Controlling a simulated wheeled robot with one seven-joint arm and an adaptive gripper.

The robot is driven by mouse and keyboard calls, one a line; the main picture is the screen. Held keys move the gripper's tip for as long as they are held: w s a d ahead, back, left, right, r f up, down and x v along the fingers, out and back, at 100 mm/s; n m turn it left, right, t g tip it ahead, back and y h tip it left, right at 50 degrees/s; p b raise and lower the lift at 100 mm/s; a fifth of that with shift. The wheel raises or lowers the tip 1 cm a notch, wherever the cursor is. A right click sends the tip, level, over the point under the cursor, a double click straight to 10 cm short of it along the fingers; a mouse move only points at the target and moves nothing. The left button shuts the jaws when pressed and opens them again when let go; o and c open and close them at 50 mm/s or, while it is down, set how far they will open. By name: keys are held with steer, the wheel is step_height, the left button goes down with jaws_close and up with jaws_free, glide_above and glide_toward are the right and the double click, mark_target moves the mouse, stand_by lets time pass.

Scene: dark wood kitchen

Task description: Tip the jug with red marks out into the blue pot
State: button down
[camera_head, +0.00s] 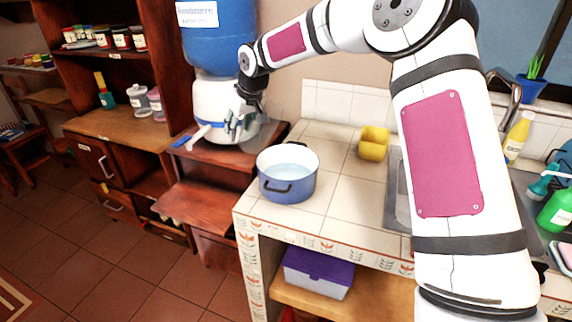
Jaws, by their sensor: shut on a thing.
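The blue pot (302,189) stands on the tiled counter near its left corner. Its inside is white and pale blue liquid seems to show in it. My gripper (240,124) is up and left of the pot, in front of the white water dispenser. It is shut on a clear jug (262,132), which shows faintly to the right of the fingers. The jug is apart from the pot in the picture. Its red marks and contents are too small and faint to make out. The fingers hide part of it.
The dispenser (212,100) with its blue bottle stands on a wooden cabinet, a blue-handled utensil (185,140) beside it. A yellow holder (373,143) and the sink (398,190) are right of the pot. Counter tiles (335,215) in front of the pot are clear.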

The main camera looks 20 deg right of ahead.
mark_target(236, 142)
steer(key=w+f+g+b, duration=0.1)
steer(key=b, duration=0.2)
steer(key=w+a+f+g+h+b, duration=0.1)
steer(key=f+g+b, duration=0.1)
steer(key=w+f+g+h+b, duration=0.1)
steer(key=b, duration=0.2)
steer(key=shift+w+a+f+b, duration=0.15)
steer(key=shift+w+f+b, duration=0.05)
steer(key=shift+w+b, duration=0.1)
steer(key=shift+f+g+b, duration=0.4)
steer(key=shift+g, duration=0.1)
stand_by(0.6)
